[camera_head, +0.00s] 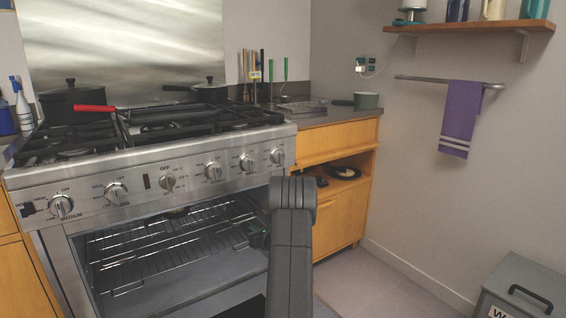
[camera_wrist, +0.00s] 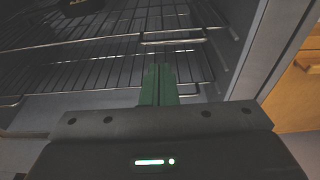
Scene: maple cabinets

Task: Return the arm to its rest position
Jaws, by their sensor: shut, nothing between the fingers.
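My arm (camera_head: 291,240) reaches up from the bottom of the head view, in front of the right side of the open oven. I cannot tell whether the fingertips touch a rack.
The oven's wire rack (camera_head: 150,250) holds a dark, partly yellow item (camera_wrist: 80,6). The oven side wall is close on the right in the wrist view. A wooden cabinet (camera_head: 342,215) stands right of the stove. A grey bin (camera_head: 522,290) is at lower right; floor between is clear.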

